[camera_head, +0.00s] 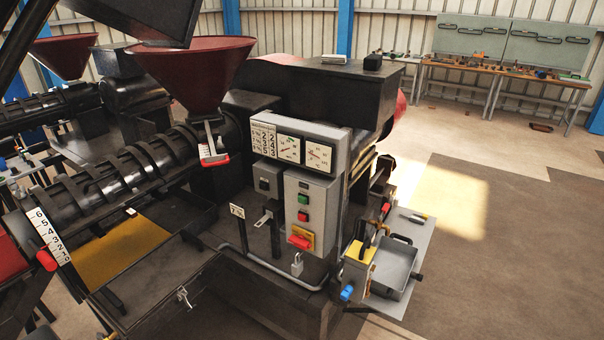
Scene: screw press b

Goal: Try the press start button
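The screw press (130,165) fills the left and middle of the head view, with a dark ribbed barrel and a red hopper (195,70). A grey control box (317,190) stands at its right end. A green button (303,198), which looks like the start button, is on the box front. A red button (302,216) is just below it. Under them is a red rotary switch (299,242) on a yellow plate. A padlock (297,264) hangs below the switch; I cannot tell if it locks anything. Neither of my grippers shows in view.
A gauge panel (303,150) sits above the control box. A side shelf (409,291) with a grey tray (394,268) juts out at the right. Workbenches (504,70) stand along the back wall. The floor (500,250) at the right is clear.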

